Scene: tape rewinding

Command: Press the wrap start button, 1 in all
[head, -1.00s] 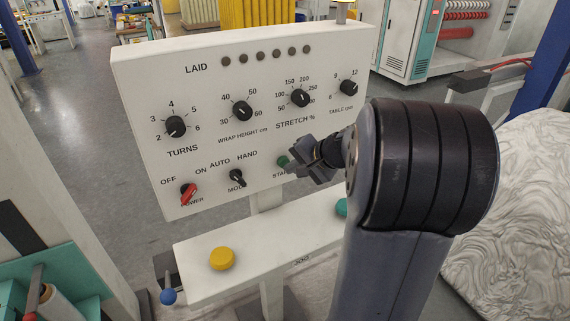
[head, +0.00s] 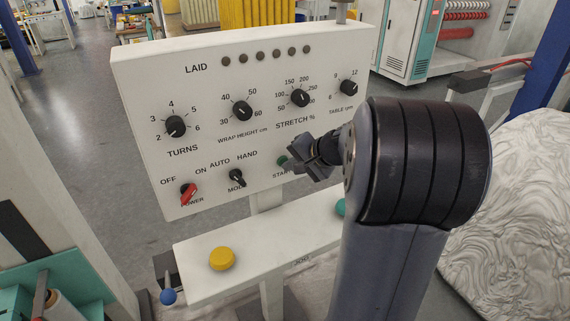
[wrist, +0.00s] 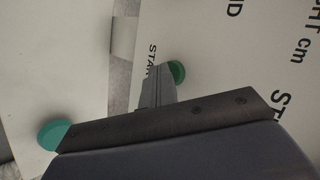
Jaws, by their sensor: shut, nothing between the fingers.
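The green start button (head: 283,161) is on the lower right of the white control panel (head: 205,105), above its START label. My gripper (head: 296,163) is shut and empty, with its tips right at the button in the head view and partly covering it. In the wrist view the button (wrist: 177,72) shows just past the end of the shut fingers (wrist: 158,88). I cannot tell whether the tips touch it.
A lower white shelf carries a yellow button (head: 222,259) and a teal button (head: 341,207), partly behind my arm. A red power switch (head: 188,193) and a black mode knob (head: 237,178) sit left of the start button. A wrapped load (head: 515,200) stands at right.

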